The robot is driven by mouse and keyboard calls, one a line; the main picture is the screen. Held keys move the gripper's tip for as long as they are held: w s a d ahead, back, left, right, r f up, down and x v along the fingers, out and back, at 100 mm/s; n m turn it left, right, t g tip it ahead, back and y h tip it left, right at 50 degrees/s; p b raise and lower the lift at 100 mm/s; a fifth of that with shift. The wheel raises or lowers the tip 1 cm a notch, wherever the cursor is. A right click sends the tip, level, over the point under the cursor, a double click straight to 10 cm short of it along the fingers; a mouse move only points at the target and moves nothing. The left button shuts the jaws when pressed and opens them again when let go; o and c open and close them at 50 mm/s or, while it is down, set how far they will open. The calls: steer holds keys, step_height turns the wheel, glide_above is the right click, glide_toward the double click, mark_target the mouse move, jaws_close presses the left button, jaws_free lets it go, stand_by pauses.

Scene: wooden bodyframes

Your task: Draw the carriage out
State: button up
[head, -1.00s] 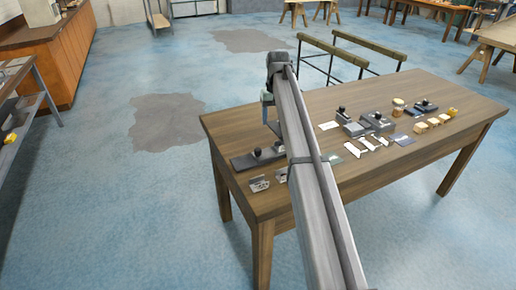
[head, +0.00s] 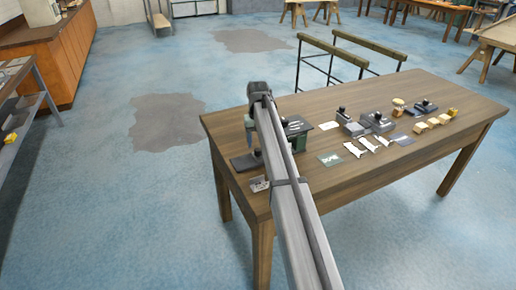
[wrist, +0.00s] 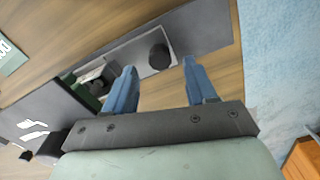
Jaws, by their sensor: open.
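My gripper (wrist: 159,63) is open, with its two blue fingers apart. In the wrist view a black round knob (wrist: 159,57) shows between the fingertips; I cannot tell how far beneath them it is. The knob stands on a light grey sliding plate, seemingly the carriage (wrist: 128,59), which lies along a long dark base (wrist: 208,25). The plate's left end meets a dark block with a green part (wrist: 95,90). In the head view the dark base (head: 240,163) is at the table's near left end, and my arm hides the knob. The green and dark housing (head: 298,128) stands just behind.
The wooden table (head: 400,165) also holds other knobbed grey blocks (head: 376,121), white cut pieces (head: 354,149), a green card (head: 329,159) and several yellow blocks (head: 432,122) to the right. A small metal bracket (head: 259,184) lies near the front left edge. Open floor is left.

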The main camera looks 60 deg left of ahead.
mark_target(258, 149)
steer(key=shift+f, duration=1.85)
jaws_close()
